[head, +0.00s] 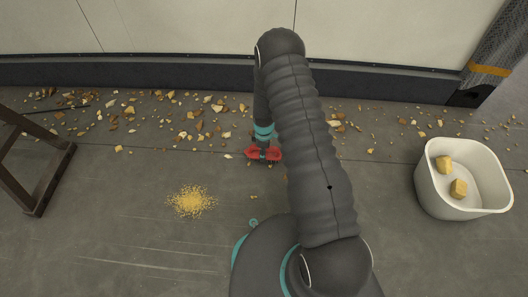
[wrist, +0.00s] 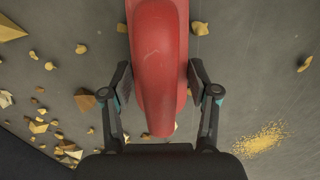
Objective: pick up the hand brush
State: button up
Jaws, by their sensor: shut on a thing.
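The hand brush is red (wrist: 160,70) and sits between the two fingers of my gripper (wrist: 160,88) in the wrist view. Its red body runs from the top edge of that view down to just below the fingertips. My gripper is shut on it, with a finger pad against each side. In the head view the red brush (head: 251,154) shows below the end of my arm, close to the floor. My gripper (head: 263,150) is over its middle there. The bristles are hidden, and I cannot tell whether the brush touches the floor.
Several yellowish chips (head: 198,125) lie scattered along the wall. A pile of fine yellow crumbs (head: 191,201) lies on the floor at left. A white bin (head: 435,196) with two yellow blocks stands at right. A dark wooden frame (head: 45,182) stands at far left. Floor near the crumbs is fairly clear.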

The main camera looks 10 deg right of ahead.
jog(key=r, duration=0.4)
jog(key=shift+s+d+r+p, duration=0.3)
jog(key=shift+d+r+p, duration=0.05)
jog(key=shift+p, duration=0.05)
jog(key=s+d+r+p, duration=0.1)
jog(key=s+d+r, duration=0.5)
jog(key=s+d, duration=0.1)
jog(key=shift+d, duration=0.6)
